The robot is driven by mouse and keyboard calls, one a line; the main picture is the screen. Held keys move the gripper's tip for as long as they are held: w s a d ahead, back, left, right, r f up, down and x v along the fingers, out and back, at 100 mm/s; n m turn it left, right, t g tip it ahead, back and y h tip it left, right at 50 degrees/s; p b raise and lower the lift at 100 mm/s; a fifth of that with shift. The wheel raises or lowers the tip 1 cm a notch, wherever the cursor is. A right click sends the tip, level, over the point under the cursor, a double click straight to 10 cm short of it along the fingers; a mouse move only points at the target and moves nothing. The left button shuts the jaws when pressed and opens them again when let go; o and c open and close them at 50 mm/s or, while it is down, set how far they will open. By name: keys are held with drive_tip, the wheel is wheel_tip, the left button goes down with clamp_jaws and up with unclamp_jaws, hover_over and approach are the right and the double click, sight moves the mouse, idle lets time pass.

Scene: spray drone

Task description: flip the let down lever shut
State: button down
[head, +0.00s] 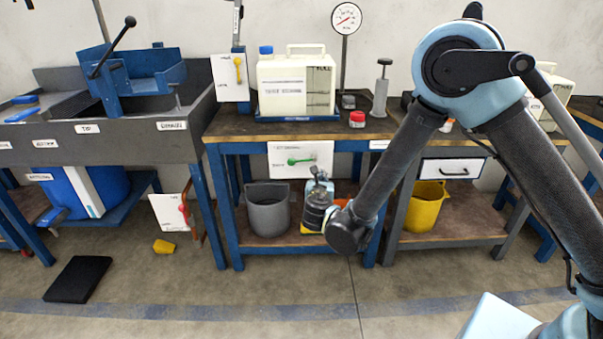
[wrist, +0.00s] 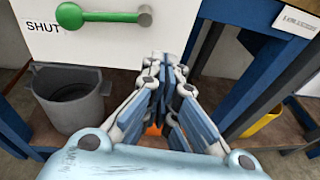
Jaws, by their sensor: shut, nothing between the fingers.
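A white panel (head: 315,146) hangs at the front of the middle bench and carries a green lever (head: 300,160). In the wrist view the green lever (wrist: 105,16) lies about level, its round knob at the left and its pale pivot at the right. The word SHUT is printed on the panel (wrist: 110,48) at the left, just below the knob. My gripper (wrist: 165,58) is shut and empty, its fingertips apart from the lever, below and right of it in the picture.
A grey bucket (head: 268,215) stands on the shelf below the panel. A yellow bucket (head: 425,207) stands on the right shelf. Other panels carry a yellow lever (head: 238,68) and a red lever (head: 184,208). A blue bench leg (wrist: 245,85) is right of my fingers.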

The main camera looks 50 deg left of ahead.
sight(301, 161)
drive_tip(key=s+a+f+n+y, duration=0.2)
drive_tip(key=s+f+n, duration=0.1)
drive_tip(key=s, duration=0.5)
drive_tip(key=shift+g, duration=0.3)
drive_tip(key=x, duration=1)
drive_tip(key=shift+w+f, duration=0.15)
drive_tip(key=shift+s+d+r, duration=0.1)
drive_tip(key=shift+s+r, duration=0.05)
drive_tip(key=shift+r, duration=0.35)
drive_tip(key=shift+s+r, duration=0.15)
drive_tip(key=shift+r, duration=0.4)
drive_tip(key=shift+s+r, duration=0.2)
drive_tip(key=shift+r, duration=0.75)
